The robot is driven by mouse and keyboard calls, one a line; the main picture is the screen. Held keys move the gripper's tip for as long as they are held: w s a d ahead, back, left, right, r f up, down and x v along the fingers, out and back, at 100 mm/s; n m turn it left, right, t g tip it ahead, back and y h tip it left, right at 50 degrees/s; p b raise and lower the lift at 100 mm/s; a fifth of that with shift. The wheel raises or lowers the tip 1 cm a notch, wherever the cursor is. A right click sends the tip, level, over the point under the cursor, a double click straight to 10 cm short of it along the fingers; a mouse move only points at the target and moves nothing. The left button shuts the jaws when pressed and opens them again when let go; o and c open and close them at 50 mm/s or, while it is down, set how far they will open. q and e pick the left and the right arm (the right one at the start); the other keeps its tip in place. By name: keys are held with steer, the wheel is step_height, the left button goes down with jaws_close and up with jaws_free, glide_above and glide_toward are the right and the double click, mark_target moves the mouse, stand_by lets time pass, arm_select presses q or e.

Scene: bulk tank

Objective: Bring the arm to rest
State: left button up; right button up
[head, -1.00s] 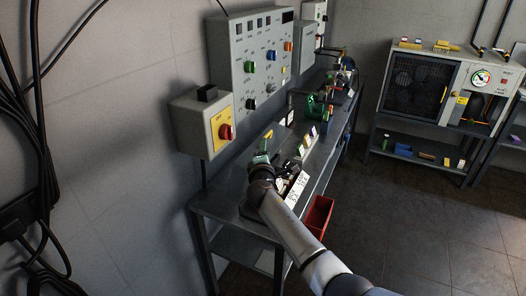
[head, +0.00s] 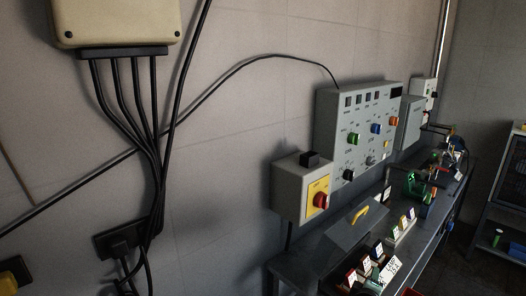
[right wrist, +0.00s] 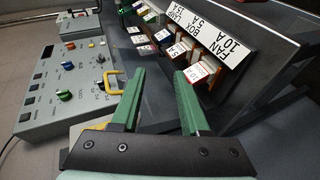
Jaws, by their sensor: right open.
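My right gripper (right wrist: 160,76) shows in the right wrist view, its two green fingers apart with nothing between them. It hangs near the workbench, beside a rack of small coloured blocks (right wrist: 198,72) with a white label strip (right wrist: 215,38) reading FAN, BOX and LAMP. A yellow handle (right wrist: 108,82) shows left of the fingers.
A grey control panel (head: 360,127) with knobs is on the wall, and a switch box with a red knob (head: 320,200) is left of it. Black cables (head: 150,170) hang at the left under a beige box (head: 115,22). The grey bench (head: 300,270) runs toward the right.

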steer(key=s+a+f+m+g+y, duration=0.2)
steer(key=s+f+m, duration=0.15)
steer(key=s, duration=0.65)
steer(key=s+a+f+m+g+y, duration=0.1)
steer(key=s+f+m+g, duration=0.3)
steer(key=s, duration=0.6)
steer(key=s+a+r+g+y, duration=0.1)
steer(key=s+a+y, duration=0.15)
steer(key=s, duration=0.55)
steer(key=s+a+g+y, duration=0.1)
steer(key=s+a+y, duration=0.15)
steer(key=s, duration=0.65)
steer(key=w+a+f+t, duration=0.2)
steer(key=f, duration=0.3)
steer(key=w+a+f+t+y, duration=0.1)
steer(key=w+a+f+t, duration=0.1)
steer(key=f, duration=0.3)
steer(key=shift+w+a+f+t, duration=0.4)
steer(key=shift+a+t, duration=0.2)
steer(key=shift+t, duration=0.2)
